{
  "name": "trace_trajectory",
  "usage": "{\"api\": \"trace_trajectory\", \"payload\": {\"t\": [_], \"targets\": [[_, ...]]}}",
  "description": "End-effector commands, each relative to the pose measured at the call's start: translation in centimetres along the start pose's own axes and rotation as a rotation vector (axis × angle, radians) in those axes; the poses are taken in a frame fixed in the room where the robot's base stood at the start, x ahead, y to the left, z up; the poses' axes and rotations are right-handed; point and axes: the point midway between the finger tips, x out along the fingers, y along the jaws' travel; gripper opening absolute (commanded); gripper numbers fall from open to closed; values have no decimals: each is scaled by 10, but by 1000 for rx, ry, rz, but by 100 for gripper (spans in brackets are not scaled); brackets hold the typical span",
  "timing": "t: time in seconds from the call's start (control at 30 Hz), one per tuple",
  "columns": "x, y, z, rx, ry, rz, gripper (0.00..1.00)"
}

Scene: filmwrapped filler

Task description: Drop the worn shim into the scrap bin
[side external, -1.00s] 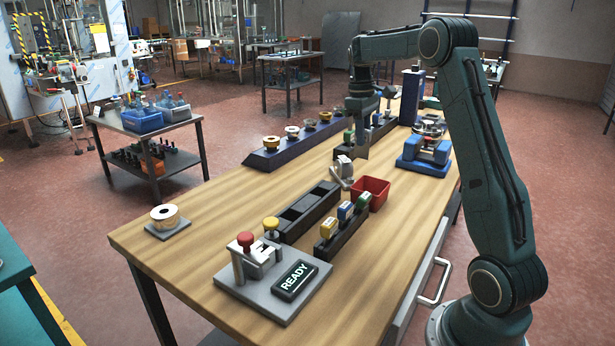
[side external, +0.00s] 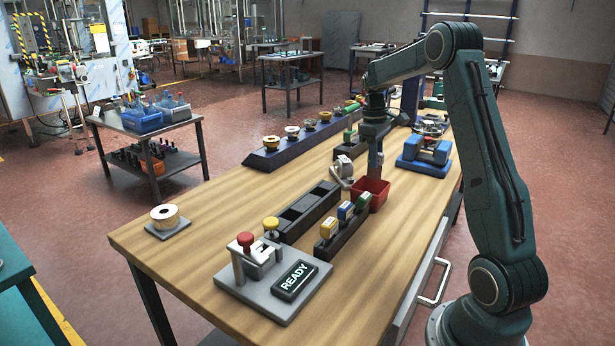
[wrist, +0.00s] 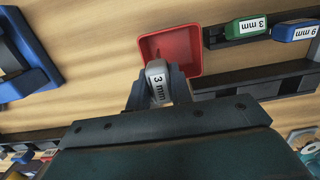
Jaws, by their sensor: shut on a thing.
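The scrap bin is a small red open box, seen in the wrist view (wrist: 188,45) and on the bench in the side view (side external: 381,201). In the side view my gripper (side external: 375,176) points down at the bin's opening, and the shim cannot be made out there. In the wrist view the shim overlaps the bin's near left part; its exact height cannot be told.
A black rack (side external: 330,245) with yellow, blue and green labelled shims stands close in front of the bin. A grey device (side external: 343,168) stands just left of the bin. A blue fixture (side external: 424,160) is behind to the right. The wooden bench right of the bin is clear.

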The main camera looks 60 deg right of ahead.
Motion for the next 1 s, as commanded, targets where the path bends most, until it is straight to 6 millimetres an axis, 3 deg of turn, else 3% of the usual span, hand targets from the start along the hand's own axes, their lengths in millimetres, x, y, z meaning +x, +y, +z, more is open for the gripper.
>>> {"api": "trace_trajectory", "payload": {"t": [0.7, 1.0], "targets": [[50, 0, -6, -1, -1, -1, 0], [58, 0, -7, 0, 0, 0, 0]]}}
